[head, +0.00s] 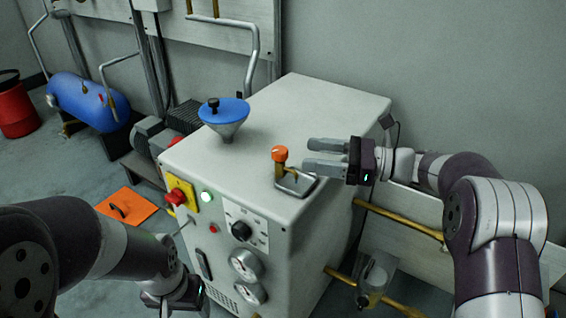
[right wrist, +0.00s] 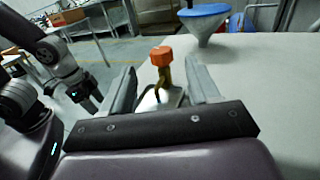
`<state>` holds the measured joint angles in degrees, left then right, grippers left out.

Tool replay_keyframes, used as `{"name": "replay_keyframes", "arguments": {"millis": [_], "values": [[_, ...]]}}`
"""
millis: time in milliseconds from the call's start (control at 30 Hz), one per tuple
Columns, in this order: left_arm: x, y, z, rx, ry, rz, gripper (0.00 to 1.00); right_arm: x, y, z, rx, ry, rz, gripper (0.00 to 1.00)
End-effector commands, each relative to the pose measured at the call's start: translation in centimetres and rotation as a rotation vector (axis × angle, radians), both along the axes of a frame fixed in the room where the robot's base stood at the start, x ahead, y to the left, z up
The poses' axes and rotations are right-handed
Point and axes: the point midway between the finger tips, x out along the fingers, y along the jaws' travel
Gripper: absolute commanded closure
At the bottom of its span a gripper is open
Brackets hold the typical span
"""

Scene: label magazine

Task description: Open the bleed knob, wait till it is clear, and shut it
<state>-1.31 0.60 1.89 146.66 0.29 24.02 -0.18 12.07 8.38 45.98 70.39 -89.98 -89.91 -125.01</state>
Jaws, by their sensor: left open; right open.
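The bleed knob (head: 279,153) is an orange cap on a short brass stem, standing upright on a small metal plate (head: 296,183) on top of the white machine. My right gripper (head: 309,155) is open, with its fingers pointing left toward the knob. In the right wrist view the knob (right wrist: 161,56) shows ahead, between the lines of the two open fingers (right wrist: 163,88), and no finger is seen touching it. My left gripper (head: 180,303) is low at the machine's front left, partly cut off by the bottom edge. Any fluid at the knob is too small to tell.
The white machine (head: 330,112) carries a blue funnel (head: 224,112) behind and left of the knob. Its front has a red button (head: 176,197), a black dial (head: 241,231) and gauges. A clear jar (head: 373,277) hangs by brass pipes at the right. The machine's top is otherwise mostly clear.

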Motion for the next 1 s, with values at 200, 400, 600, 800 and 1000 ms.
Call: {"name": "replay_keyframes", "arguments": {"millis": [200, 400, 600, 800, 1000], "values": [[0.0, 0.0, -1.5, 0.0, 0.001, 0.0, 0.32, 1.2, 5.6, -0.3, 0.0, 0.002, 0.003, 0.39], [0.0, 0.0, -2.1, 0.0, 0.001, 0.0, 0.32, 1.9, 8.8, -0.1, 0.002, 0.003, -0.001, 0.39], [0.0, 0.0, -2.1, 0.0, 0.001, 0.0, 0.32, 2.1, 9.5, 0.0, 0.001, 0.004, -0.004, 0.39], [0.0, 0.0, -2.1, 0.0, 0.001, 0.0, 0.32, 2.1, 9.5, 0.0, 0.001, 0.004, -0.004, 0.55], [0.0, 0.0, -2.1, 0.0, 0.001, 0.0, 0.32, 2.1, 9.4, 0.0, 0.002, 0.004, -0.004, 0.91]]}}
